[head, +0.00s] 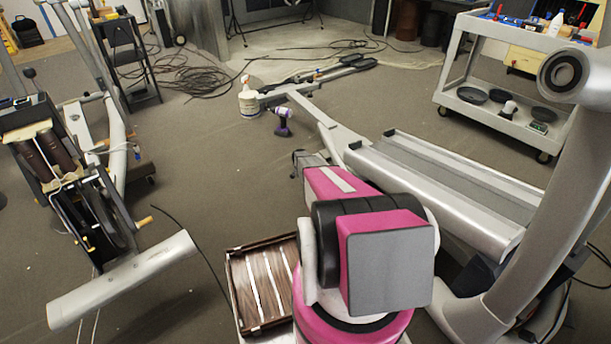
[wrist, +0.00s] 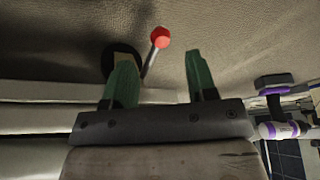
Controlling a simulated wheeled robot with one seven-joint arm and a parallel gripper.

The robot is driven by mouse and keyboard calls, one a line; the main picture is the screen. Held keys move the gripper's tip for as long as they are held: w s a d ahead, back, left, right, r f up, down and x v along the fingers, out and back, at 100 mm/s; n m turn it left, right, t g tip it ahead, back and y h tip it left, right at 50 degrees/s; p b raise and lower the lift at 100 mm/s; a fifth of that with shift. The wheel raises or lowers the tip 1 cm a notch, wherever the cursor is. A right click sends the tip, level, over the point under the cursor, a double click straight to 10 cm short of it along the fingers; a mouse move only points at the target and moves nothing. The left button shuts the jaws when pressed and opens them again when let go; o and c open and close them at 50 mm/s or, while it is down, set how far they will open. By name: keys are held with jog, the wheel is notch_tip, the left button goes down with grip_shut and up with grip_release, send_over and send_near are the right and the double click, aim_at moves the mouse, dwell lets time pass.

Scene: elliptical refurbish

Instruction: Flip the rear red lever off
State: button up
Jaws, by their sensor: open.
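The red lever (wrist: 160,38) shows in the wrist view as a red knob on a thin metal stem. It stands out from a tan, textured surface (wrist: 235,35). My gripper (wrist: 158,60) is open, with two green fingers pointing up in the picture. The knob appears between the fingertips and a little beyond them, nearer the left finger. The left finger partly overlaps the lever's dark base. I cannot tell whether a finger touches the stem. In the head view the lever and my gripper are not visible; my pink and grey arm fills the lower middle.
A grey cart (head: 480,115) stands at the back right. A wooden slatted crate (head: 237,290) lies left of my arm.

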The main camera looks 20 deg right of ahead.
jog(key=x, duration=0.5)
jog(key=shift+w+f, duration=0.1)
jog(key=shift+f, duration=0.2)
grip_shut()
